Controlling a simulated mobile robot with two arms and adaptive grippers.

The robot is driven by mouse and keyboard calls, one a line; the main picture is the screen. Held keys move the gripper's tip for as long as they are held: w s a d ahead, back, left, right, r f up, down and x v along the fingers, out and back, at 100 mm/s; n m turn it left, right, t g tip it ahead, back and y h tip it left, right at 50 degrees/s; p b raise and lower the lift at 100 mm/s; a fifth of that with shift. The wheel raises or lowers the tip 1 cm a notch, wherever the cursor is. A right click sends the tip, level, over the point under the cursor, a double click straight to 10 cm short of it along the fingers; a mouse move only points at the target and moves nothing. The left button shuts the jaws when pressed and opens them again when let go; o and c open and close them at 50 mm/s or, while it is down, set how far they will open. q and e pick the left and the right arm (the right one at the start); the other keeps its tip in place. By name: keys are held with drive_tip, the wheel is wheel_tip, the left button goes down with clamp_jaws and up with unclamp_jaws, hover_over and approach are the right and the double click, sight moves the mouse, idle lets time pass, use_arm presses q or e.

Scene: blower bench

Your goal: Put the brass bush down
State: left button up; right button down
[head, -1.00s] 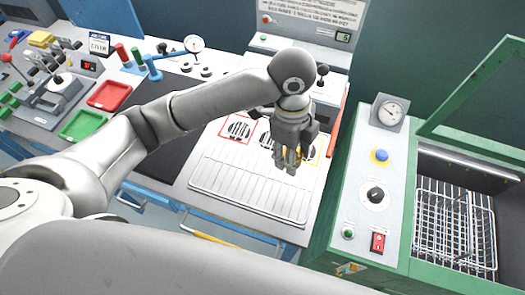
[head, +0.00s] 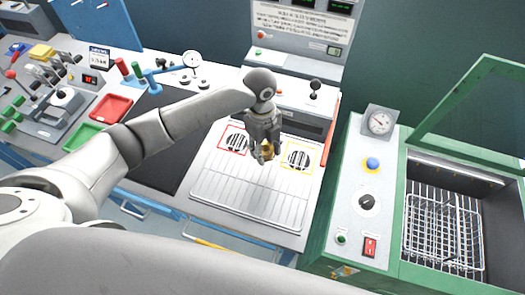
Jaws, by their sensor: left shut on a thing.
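The brass bush (head: 267,150) shows as a small gold-coloured piece between the fingers of my left gripper (head: 264,154). The gripper is shut on it, pointing down over the back of the light slotted plate (head: 240,192). It is between a red-outlined grille (head: 234,139) on the left and a yellow-outlined grille (head: 298,157) on the right. The fingers hide part of the bush, and I cannot tell whether it touches the surface below. My right gripper is not in view.
A grey machine with a lever (head: 314,88) stands behind the plate. A green-framed washer with a wire basket (head: 440,230) is on the right. Red (head: 110,108) and green (head: 82,136) trays lie at the left. The plate's front is clear.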

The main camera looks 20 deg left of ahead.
use_arm(q)
drive_tip(key=shift+w+a+f, duration=0.3)
drive_tip(key=shift+a+f, duration=0.05)
drive_tip(key=shift+f, duration=0.15)
wheel_tip(320, 180, down, 3)
drive_tip(key=shift+w+a+f+p, duration=0.1)
drive_tip(key=shift+a+p, duration=0.05)
drive_tip(key=shift+p, duration=0.15)
drive_tip(key=shift+f, duration=0.2)
drive_tip(key=shift+f, duration=0.15)
drive_tip(key=o, duration=1.2)
